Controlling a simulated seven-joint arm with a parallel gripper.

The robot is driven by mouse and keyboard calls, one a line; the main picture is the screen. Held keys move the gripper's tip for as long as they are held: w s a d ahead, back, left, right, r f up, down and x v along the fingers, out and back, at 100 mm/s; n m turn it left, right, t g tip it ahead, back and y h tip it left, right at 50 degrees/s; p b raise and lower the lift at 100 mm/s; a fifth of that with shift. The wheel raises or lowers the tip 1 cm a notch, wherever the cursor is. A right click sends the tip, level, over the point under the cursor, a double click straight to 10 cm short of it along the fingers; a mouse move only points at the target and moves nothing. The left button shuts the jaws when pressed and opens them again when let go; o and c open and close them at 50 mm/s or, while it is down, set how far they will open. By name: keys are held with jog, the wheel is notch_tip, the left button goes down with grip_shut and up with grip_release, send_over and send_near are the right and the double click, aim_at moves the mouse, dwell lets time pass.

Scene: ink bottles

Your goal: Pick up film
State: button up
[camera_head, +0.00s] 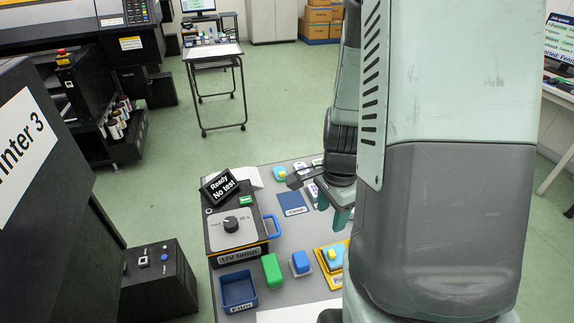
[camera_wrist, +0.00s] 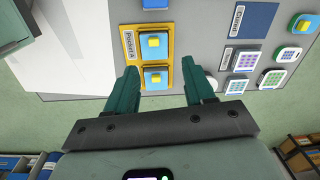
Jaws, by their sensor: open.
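Nothing in view can be named as the film with certainty. A yellow holder (camera_wrist: 132,50) in the wrist view carries two flat blue pieces, each with a yellow block on top. The nearer blue piece (camera_wrist: 149,84) lies between my gripper's fingers in the picture; the farther one (camera_wrist: 145,52) is just beyond the fingertips. My gripper (camera_wrist: 161,72) is open and empty, with teal fingers apart. I cannot tell its height above the holder. In the head view my gripper (camera_head: 332,214) hangs over the table, and my arm hides part of the holder (camera_head: 321,254).
The grey table (camera_head: 283,241) bears a UV lamp box (camera_head: 231,224), a blue open tray (camera_head: 238,290), a green block (camera_head: 272,271) and a blue block (camera_head: 301,262). A blue pad (camera_wrist: 253,20) and several white-edged tiles (camera_wrist: 242,60) lie right of the holder.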

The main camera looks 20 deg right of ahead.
jog(key=m, duration=0.2)
send_over(330, 253)
jog(key=f, duration=0.8)
jog(key=shift+s+d, duration=0.1)
jog(key=shift+s, duration=0.15)
jog(key=shift+w+f, duration=0.15)
jog(key=shift+f, duration=1.45)
jog(key=shift+w+f, duration=0.1)
jog(key=shift+f, duration=1.5)
jog(key=shift+c, duration=0.4)
jog(key=c, duration=0.8)
